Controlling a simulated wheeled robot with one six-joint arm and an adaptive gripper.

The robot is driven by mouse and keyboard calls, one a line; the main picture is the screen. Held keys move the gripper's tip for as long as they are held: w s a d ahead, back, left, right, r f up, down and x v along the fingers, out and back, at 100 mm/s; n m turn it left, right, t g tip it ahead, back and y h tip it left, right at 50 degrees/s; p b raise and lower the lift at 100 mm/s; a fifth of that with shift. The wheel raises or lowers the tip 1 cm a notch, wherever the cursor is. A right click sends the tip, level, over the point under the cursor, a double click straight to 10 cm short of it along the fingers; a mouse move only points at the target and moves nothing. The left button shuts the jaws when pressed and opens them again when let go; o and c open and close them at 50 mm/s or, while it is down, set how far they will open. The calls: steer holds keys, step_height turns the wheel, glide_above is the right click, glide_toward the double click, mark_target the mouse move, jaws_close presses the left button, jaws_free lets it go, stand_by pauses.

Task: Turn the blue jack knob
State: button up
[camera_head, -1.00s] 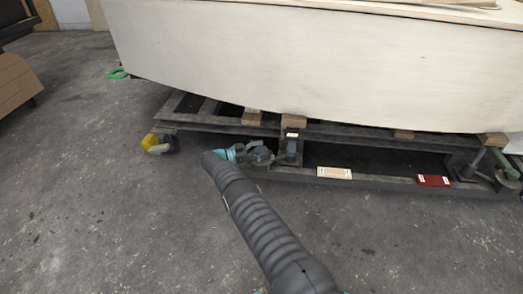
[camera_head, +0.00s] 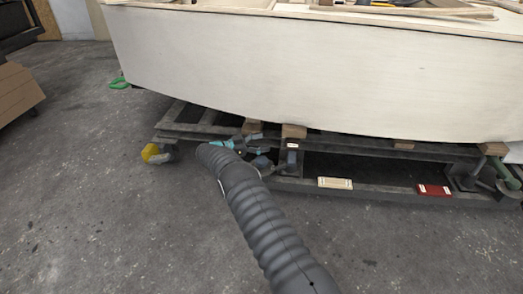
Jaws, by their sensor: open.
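My gripper (camera_head: 262,148) is at the end of my dark ribbed arm, at the near side of the low steel cradle under the hull. Its dark fingers are spread apart, one above the other, and point right. Just right of them stands a small blue-grey jack post (camera_head: 292,159) with a white label at its top. I cannot make out a separate blue knob; it may be hidden by the gripper or merge with the post. Whether the fingers touch the post is not clear.
The pale plywood hull (camera_head: 300,75) overhangs the cradle (camera_head: 390,188) on wooden blocks. A green jack (camera_head: 495,150) is far right. A yellow-capped caster (camera_head: 152,153) is left. Floor in front is clear.

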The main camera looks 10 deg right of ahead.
steer(key=shift+r, duration=0.35)
